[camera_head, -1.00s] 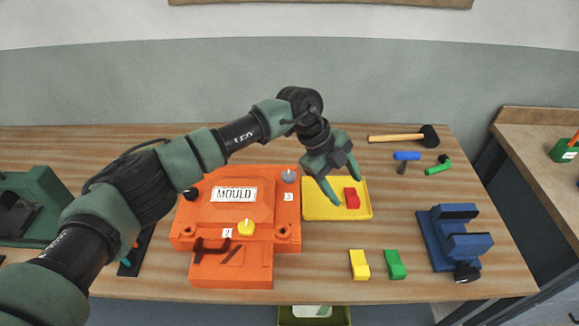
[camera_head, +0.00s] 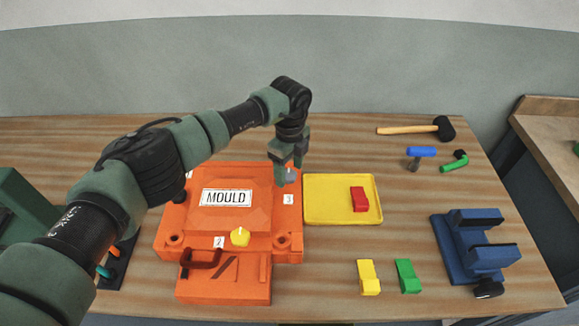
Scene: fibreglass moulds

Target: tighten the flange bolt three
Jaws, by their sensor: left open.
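The orange mould (camera_head: 225,220) with a "MOULD" plate lies on the wooden bench. The grey flange bolt (camera_head: 291,177) stands at its upper right corner, above the label 3 (camera_head: 289,199). My left gripper (camera_head: 288,172) points down at this bolt with its fingers apart. The fingers partly hide the bolt, and I cannot tell whether they touch it. A yellow bolt (camera_head: 240,236) stands by the label 2 (camera_head: 219,242) on the mould's front edge. My right gripper is not in view.
A yellow tray (camera_head: 328,215) with a red block (camera_head: 359,199) lies right of the mould. Yellow (camera_head: 368,277) and green (camera_head: 407,276) blocks, a blue vise (camera_head: 470,245), a mallet (camera_head: 440,128), a blue-handled tool (camera_head: 421,152) and a green item (camera_head: 454,162) lie further right.

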